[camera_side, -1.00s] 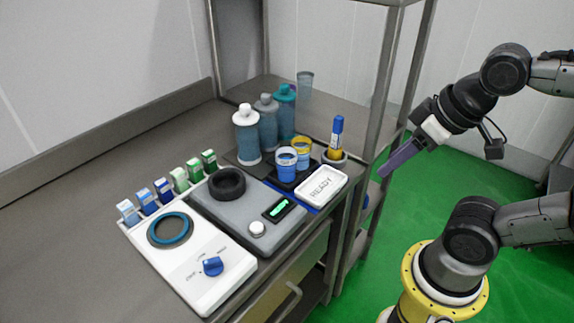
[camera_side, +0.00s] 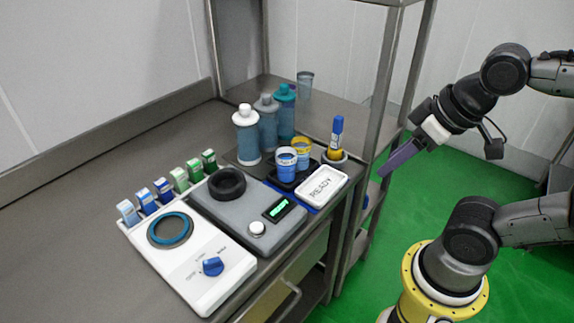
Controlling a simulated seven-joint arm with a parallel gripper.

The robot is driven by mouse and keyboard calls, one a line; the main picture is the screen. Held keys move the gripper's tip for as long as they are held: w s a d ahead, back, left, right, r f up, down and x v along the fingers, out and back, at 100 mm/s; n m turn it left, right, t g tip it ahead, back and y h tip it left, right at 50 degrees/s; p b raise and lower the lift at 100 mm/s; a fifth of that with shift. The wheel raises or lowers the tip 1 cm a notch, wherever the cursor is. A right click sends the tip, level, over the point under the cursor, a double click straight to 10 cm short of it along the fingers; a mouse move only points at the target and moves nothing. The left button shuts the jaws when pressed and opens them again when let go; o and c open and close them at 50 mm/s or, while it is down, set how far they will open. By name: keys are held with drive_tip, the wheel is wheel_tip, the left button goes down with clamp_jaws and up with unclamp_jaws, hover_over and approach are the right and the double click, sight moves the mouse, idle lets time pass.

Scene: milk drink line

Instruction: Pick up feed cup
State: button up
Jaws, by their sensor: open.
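Two small cups stand close together on a dark tray (camera_side: 283,178) at the back right of the counter. One is a blue cup (camera_side: 286,165), the other a yellow cup (camera_side: 301,149) just behind it. I cannot tell from the view which is the feed cup. My gripper (camera_side: 388,172) has long purple fingers and hangs to the right of the counter, past the shelf post, well apart from both cups. It is open and nothing shows between its fingers.
A white READY tray (camera_side: 321,186) lies in front of the cups. A yellow tube with a blue cap (camera_side: 336,137) stands in a round holder. Several bottles (camera_side: 246,135) stand behind. A grey scale (camera_side: 275,235) and white dial unit (camera_side: 190,260) are left. A shelf post (camera_side: 384,95) stands between gripper and counter.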

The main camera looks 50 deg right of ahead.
drive_tip(key=o, duration=0.8)
